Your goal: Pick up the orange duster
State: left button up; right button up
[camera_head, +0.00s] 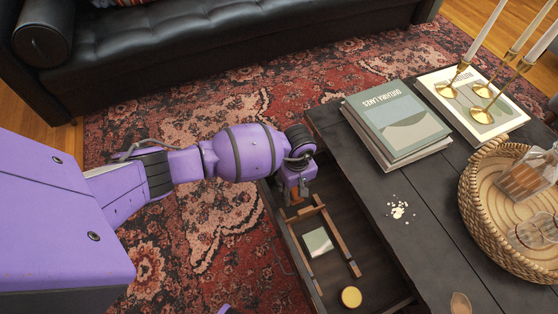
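My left arm reaches in from the left. Its gripper (297,194) points down over the open drawer (300,262) of the dark coffee table, at the drawer's far end. No orange duster can be clearly made out. My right gripper is not in view.
On the table (410,235) are stacked books (398,118), white crumbs (400,209), a woven tray (478,222) and brass candlesticks (463,72).

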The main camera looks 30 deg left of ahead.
aim_at(295, 189)
pick_arm(q)
jog(key=shift+w+r, duration=0.1)
jog(key=shift+c, duration=0.3)
jog(key=shift+d, duration=0.1)
grip_shut()
jog(key=shift+w+r, duration=0.1)
jog(key=shift+r, duration=0.05)
notch_tip(295, 189, up, 10)
jog(key=p, duration=0.3)
